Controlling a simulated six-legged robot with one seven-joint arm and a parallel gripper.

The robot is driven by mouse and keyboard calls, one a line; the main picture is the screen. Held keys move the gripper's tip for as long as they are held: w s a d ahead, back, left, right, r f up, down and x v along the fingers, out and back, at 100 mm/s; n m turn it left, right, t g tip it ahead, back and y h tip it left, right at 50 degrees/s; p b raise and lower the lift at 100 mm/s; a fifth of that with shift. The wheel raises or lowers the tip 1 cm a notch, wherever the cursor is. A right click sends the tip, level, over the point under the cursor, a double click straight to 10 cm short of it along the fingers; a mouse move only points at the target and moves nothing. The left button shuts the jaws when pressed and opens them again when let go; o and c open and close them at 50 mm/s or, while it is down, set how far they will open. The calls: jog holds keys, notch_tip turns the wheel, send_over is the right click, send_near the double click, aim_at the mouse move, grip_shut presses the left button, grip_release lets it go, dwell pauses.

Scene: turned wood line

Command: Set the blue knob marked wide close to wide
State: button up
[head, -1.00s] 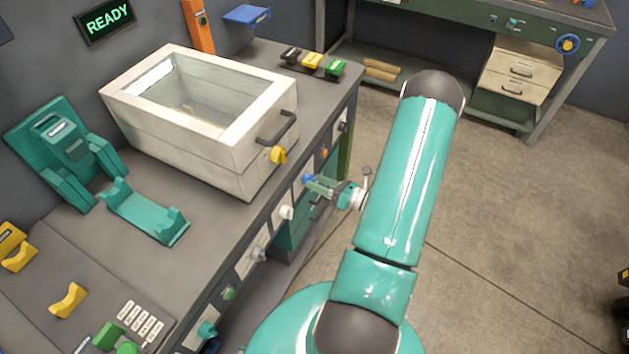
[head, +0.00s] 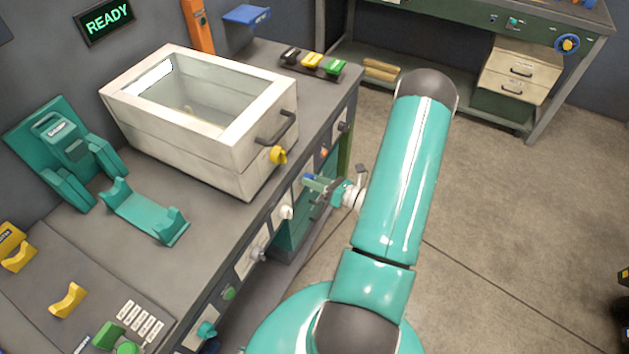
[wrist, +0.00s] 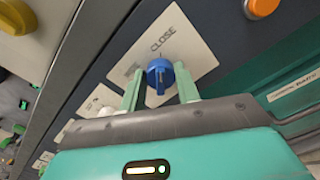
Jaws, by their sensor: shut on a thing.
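The blue knob (wrist: 159,72) sits on a pale plate (wrist: 188,50) on the bench front. CLOSE is printed beside it on the plate; the other print, on the left, is too blurred to read. The two fingers of my gripper (wrist: 158,80) stand either side of the knob, shut on it. A dark line shows on the knob, but I cannot tell its exact setting. In the head view my gripper (head: 316,183) reaches the bench front from the right, and its fingers largely hide the knob.
An orange knob (wrist: 261,7) is near, at the upper right in the wrist view. A white knob (head: 286,212) sits beside my gripper on the bench front. A pale box (head: 205,120) with a yellow knob (head: 278,155) stands above. Open floor (head: 510,230) lies right.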

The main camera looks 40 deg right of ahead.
jog(key=shift+a+n, duration=0.2)
jog(key=shift+n, duration=8.6)
jog(key=o, duration=1)
jog(key=shift+s, duration=0.1)
